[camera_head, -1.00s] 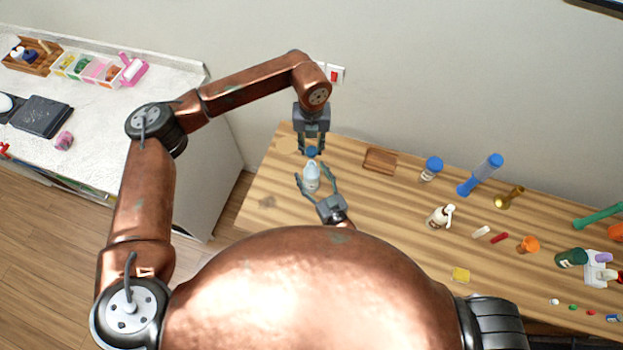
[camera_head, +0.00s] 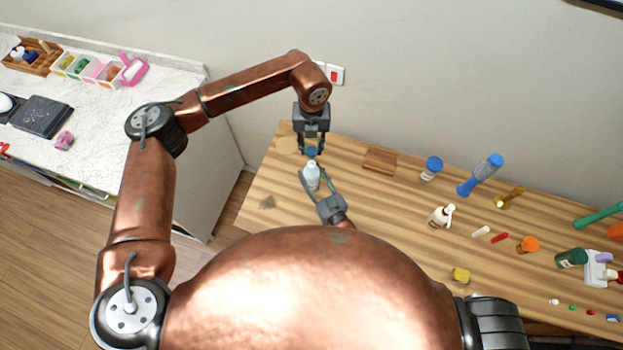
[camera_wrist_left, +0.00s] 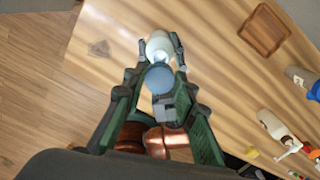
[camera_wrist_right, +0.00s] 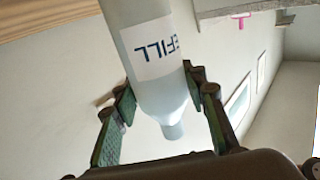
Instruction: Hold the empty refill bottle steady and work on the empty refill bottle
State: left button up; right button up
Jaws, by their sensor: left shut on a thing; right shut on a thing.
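The refill bottle (camera_head: 312,178) is pale and stands upright at the left end of the wooden table. My right gripper (camera_head: 316,177) is shut around its body from the front. In the right wrist view the bottle (camera_wrist_right: 158,80) has a white label reading "REFILL", and its narrow neck looks bare. My left gripper (camera_head: 311,148) points down above the bottle and is shut on a round blue cap (camera_head: 311,152). In the left wrist view the cap (camera_wrist_left: 159,78) lies between the fingertips, apart from the bottle top (camera_wrist_left: 159,45).
A wooden tray (camera_head: 380,160) lies just right of the bottle on the table (camera_head: 340,215). A white counter (camera_head: 100,130) is at the left.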

pick_arm(q)
send_near(312, 176)
jog(key=shift+w+a+f, duration=0.1)
jog(key=shift+w+f, duration=0.05)
jog(key=shift+w, duration=0.45)
jog(key=shift+w+f, duration=0.15)
jog(key=shift+w, duration=0.45)
jog(key=shift+f, duration=0.1)
jog(key=shift+f, duration=0.8)
jog(key=shift+o, duration=0.2)
jog(key=shift+f, duration=0.55)
